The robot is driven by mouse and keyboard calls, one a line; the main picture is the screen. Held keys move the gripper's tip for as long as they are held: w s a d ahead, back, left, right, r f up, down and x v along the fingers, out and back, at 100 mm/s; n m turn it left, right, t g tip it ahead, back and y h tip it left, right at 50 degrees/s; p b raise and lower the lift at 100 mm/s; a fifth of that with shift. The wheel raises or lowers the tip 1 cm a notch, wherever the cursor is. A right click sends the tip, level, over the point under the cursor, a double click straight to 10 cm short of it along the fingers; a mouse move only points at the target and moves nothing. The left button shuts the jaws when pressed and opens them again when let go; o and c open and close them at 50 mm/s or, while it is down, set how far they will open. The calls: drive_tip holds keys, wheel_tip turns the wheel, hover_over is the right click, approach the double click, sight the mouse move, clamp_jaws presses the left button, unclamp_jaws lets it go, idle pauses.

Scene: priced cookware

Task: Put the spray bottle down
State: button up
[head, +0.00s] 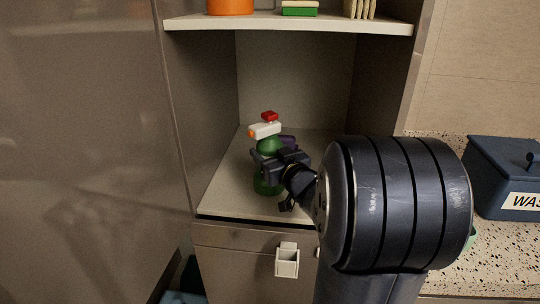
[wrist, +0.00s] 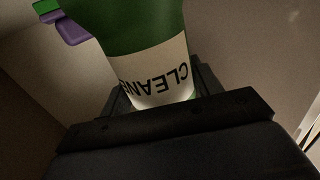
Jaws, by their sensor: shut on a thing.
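The spray bottle (head: 267,183) is green with a white spray head and a red top, and stands upright in the cabinet's open niche. My gripper (head: 270,162) is shut on its middle, reaching in from the right. In the wrist view the bottle (wrist: 150,35) shows a white label reading "CLEAN", upside down, between the jaws of my gripper (wrist: 155,100). The bottle's base is at or just above the niche floor (head: 225,195); I cannot tell if it touches. My gripper hides part of the bottle.
A purple and green item (wrist: 72,25) lies near the bottle. An upper shelf (head: 290,24) holds an orange pot (head: 230,6) and other items. A dark blue lidded box (head: 500,180) stands on the speckled counter at right.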

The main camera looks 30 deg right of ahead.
drive_tip(key=o, duration=1.3)
drive_tip(key=shift+f, duration=0.15)
drive_tip(key=shift+r, duration=0.3)
drive_tip(key=shift+s+d+f, duration=0.1)
drive_tip(key=shift+s, duration=2.95)
drive_tip(key=shift+s+d+f, duration=0.1)
drive_tip(key=shift+s, duration=2.95)
